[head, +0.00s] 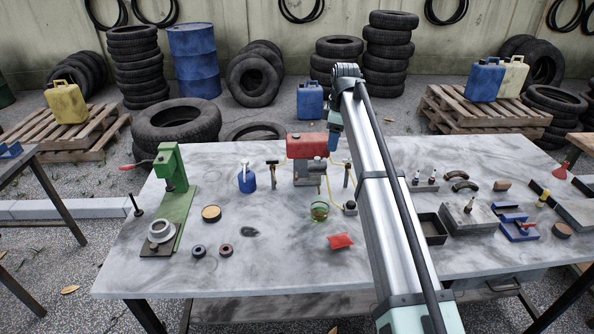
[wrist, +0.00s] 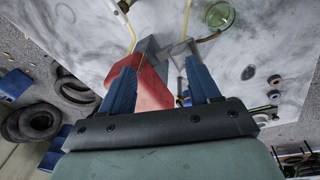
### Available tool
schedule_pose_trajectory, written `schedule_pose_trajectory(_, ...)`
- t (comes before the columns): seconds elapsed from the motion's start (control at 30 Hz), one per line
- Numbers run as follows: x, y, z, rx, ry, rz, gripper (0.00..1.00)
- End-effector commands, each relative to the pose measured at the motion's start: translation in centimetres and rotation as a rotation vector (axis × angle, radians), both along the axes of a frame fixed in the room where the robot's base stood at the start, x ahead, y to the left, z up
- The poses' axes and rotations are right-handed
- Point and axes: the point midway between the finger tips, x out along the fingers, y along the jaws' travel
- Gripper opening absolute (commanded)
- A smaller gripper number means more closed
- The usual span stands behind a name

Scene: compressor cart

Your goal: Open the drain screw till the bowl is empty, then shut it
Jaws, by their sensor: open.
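A red compressor tank (head: 306,146) with grey parts under it stands at the back middle of the table. In the wrist view the red tank (wrist: 150,90) lies beyond and between my fingers. A clear glass with a greenish tint (head: 319,211) stands on the table in front of the compressor; its rim shows in the wrist view (wrist: 214,30). I cannot make out the drain screw or a bowl on the compressor. My gripper (wrist: 160,66) is open with nothing between its blue fingers. In the head view it (head: 334,141) hangs just right of the tank, its tips hard to see.
A red cloth (head: 341,241) lies in front of the glass. A blue jug (head: 247,179) and a green press (head: 173,195) stand left. A dark tray (head: 431,229) and several small parts lie right of my arm.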

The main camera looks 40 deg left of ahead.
Motion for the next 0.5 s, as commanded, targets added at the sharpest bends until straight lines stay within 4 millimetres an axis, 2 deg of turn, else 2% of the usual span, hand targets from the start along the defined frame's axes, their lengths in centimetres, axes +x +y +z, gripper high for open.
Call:
schedule_pose_trajectory(0.03, -1.8, 2.0, 0.6, -0.022, 0.008, 0.036, 0.62)
schedule_pose_trajectory(0.1, -3.9, 3.8, 1.3, -0.054, 0.019, 0.076, 0.62)
schedule_pose_trajectory(0.23, -7.1, 6.1, 2.1, -0.097, 0.034, 0.131, 0.62)
schedule_pose_trajectory(0.37, -8.8, 7.2, 2.5, -0.122, 0.041, 0.159, 0.62)
schedule_pose_trajectory(0.5, -9.3, 7.4, 2.1, -0.130, 0.045, 0.166, 0.62)
